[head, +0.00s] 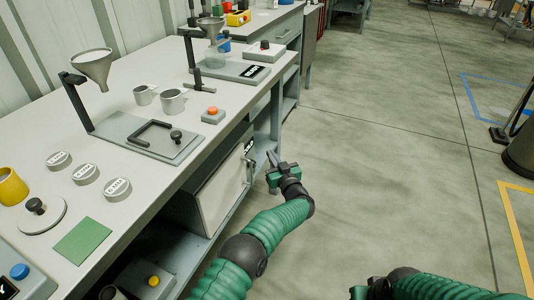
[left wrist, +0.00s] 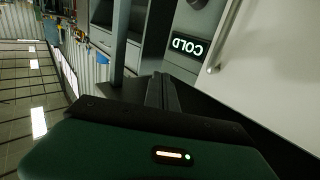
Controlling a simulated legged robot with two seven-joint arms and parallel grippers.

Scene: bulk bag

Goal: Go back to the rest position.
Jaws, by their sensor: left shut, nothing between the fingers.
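My left arm reaches forward beside the bench, and its gripper (head: 272,160) is shut and empty in the head view, close to the front of a white cabinet door under the bench. In the left wrist view the shut fingers (left wrist: 162,90) point toward the cabinet, with a "COLD" label (left wrist: 188,46) and the door's handle (left wrist: 212,62) beyond them. My right arm shows only in part at the bottom right of the head view; its fingertips are not clearly visible.
The bench (head: 50,135) on the left holds a funnel stand (head: 93,66), metal cups (head: 172,101), a red-button box (head: 213,115), several round labelled lids and a green pad (head: 82,241). Open floor (head: 380,160) lies to the right. A dark bin (head: 522,155) stands at the right edge.

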